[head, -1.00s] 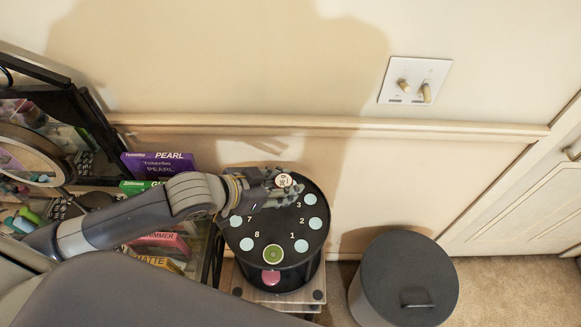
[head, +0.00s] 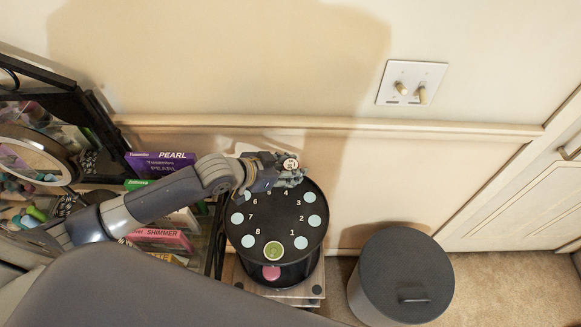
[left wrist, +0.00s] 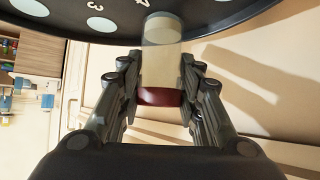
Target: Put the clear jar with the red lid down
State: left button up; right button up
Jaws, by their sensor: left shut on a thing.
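The clear jar with the red lid (left wrist: 160,66) is held between the fingers of my left gripper (head: 284,172). In the left wrist view its dark red lid (left wrist: 160,97) is nearest the camera and its clear body reaches toward the numbered top. In the head view only a small round end (head: 290,163) of it shows between the fingers. The gripper is shut on the jar at the back rim of the black round stand (head: 275,222), by the number 4. Whether the jar touches the stand cannot be told. My right gripper is not in view.
The stand's top has numbered pale circles and a green disc (head: 273,251) at the front. A dark lidded bin (head: 401,276) stands at the right. A rack with boxes (head: 160,163) and a round mirror (head: 30,158) is at the left. The wall is close behind.

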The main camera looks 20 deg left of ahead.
pick_arm(q)
jog(key=o, duration=0.9)
jog(key=shift+f, duration=0.1)
jog(key=shift+o, duration=0.2)
jog(key=b+v, duration=0.1)
jog(key=v, duration=1.1)
